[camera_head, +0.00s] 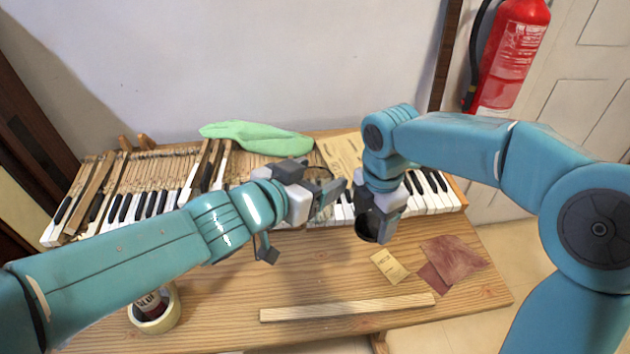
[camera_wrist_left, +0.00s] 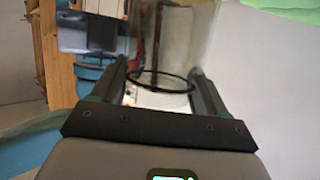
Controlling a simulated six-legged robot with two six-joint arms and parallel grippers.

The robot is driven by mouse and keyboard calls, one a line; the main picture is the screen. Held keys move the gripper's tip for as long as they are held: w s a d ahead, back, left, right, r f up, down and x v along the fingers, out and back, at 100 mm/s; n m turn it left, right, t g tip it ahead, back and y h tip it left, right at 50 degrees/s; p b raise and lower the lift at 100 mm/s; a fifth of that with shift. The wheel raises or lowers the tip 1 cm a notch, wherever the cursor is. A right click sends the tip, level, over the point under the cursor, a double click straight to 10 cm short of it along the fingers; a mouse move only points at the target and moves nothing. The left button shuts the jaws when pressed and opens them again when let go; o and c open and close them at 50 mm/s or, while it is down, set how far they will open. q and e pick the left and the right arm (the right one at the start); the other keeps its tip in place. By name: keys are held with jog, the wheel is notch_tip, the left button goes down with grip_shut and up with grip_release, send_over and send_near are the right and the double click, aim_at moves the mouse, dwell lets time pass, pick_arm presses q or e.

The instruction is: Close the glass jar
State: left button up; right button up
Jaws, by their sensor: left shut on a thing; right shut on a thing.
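The glass jar (camera_wrist_left: 175,45) is clear and stands between the two fingers of my left gripper (camera_wrist_left: 155,80) in the left wrist view, with a thin dark ring around it. In the head view my left gripper (camera_head: 328,192) is shut on the jar above the keys, and the jar is mostly hidden by the fingers. My right gripper (camera_head: 380,222) points down just to the right of it. It is shut on a dark round piece (camera_head: 367,229), which looks like the jar's lid. The lid is apart from the jar.
The piano keyboard (camera_head: 150,205) lies along the back of the wooden table. A green cloth (camera_head: 255,136) is behind it. In front are a tape roll (camera_head: 157,318), a wooden strip (camera_head: 345,307), a yellow card (camera_head: 389,266) and brown sandpaper sheets (camera_head: 455,258). A fire extinguisher (camera_head: 512,50) stands at the back right.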

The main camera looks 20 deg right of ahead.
pick_arm(q)
jog(key=shift+r, duration=0.4)
jog(key=o, duration=0.5)
grip_shut()
